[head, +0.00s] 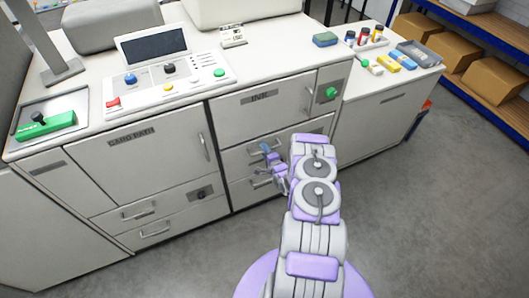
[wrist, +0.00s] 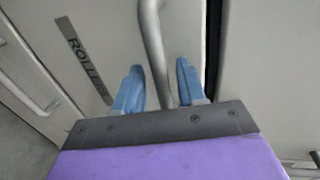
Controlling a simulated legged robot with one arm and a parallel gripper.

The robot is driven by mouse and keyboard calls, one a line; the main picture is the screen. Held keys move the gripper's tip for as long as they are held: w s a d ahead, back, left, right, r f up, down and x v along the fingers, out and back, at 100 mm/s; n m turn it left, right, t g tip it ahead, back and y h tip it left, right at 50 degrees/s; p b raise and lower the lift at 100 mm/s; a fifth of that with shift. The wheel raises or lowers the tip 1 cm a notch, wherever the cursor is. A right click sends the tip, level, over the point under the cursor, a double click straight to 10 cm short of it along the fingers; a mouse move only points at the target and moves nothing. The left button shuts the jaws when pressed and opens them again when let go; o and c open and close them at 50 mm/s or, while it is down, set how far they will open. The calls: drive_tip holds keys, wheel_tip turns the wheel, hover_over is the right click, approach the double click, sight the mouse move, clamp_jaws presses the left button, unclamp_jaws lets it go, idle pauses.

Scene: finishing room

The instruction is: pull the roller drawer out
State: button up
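The roller drawer (head: 238,163) is the upper of two light grey drawers below the INK door in the head view. My gripper (wrist: 158,88) is open, one finger on each side of the bar, with gaps showing. In the head view my gripper (head: 270,158) is at the drawer fronts and partly covers the handle. The drawer looks closed or nearly so.
A second drawer (head: 240,192) with its own handle (wrist: 35,95) lies below. The INK door (head: 265,108) is above, beside a green knob (head: 332,93). The counter holds a control panel (head: 165,80) and small bottles. Grey floor (head: 400,220) is clear in front.

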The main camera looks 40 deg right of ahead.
drive_tip(key=shift+w+f, duration=0.1)
drive_tip(key=shift+w, duration=0.25)
clamp_jaws()
drive_tip(key=shift+s, duration=0.1)
idle(0.4)
